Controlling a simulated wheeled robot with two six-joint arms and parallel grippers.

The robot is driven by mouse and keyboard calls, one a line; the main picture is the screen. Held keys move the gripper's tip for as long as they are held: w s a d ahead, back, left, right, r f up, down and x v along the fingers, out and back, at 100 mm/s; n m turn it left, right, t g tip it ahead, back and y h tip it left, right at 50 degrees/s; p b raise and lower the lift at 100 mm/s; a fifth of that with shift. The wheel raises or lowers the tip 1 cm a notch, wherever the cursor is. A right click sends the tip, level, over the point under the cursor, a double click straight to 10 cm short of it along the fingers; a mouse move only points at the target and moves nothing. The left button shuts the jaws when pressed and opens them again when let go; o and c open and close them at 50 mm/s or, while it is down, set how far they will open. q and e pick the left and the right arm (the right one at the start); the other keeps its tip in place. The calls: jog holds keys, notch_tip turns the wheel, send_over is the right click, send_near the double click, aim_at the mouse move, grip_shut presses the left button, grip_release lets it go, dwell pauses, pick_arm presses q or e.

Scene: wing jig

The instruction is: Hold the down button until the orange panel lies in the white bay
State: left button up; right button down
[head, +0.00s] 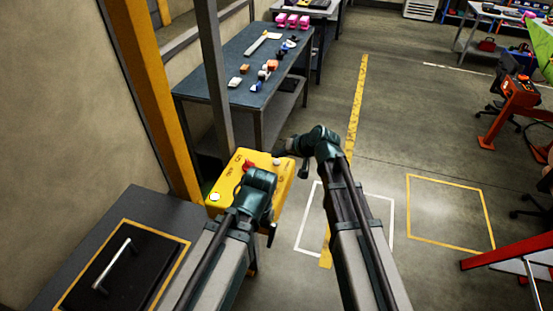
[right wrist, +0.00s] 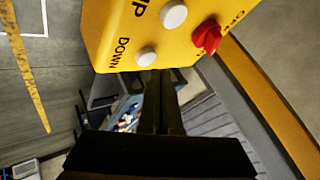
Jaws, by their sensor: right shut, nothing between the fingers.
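The yellow control box (head: 281,188) stands ahead of me, partly hidden by my left arm. In the right wrist view its white DOWN button (right wrist: 146,57) sits beside a white UP button (right wrist: 173,15) and a red knob (right wrist: 206,38). My right gripper (right wrist: 160,74) is shut and empty, its tips close to the DOWN button; I cannot tell whether they touch it. In the head view my right gripper (head: 283,148) is at the box's far edge. My left gripper (head: 272,236) hangs at the box's near side, its fingers unclear. The white bay (head: 391,224) is an empty-looking floor outline, partly hidden by my right arm. I cannot make out an orange panel.
A yellow floor outline (head: 450,177) lies right of the white bay. A red frame (head: 505,250) reaches in at the lower right. A workbench (head: 225,75) with small parts stands behind the box, beside a grey post (head: 213,75). A black hatch (head: 130,275) lies at lower left.

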aim_at(279, 163)
dwell(0.3)
notch_tip(279, 163, up, 5)
jog(key=p, duration=0.5)
jog(key=shift+r, duration=0.1)
dwell(0.4)
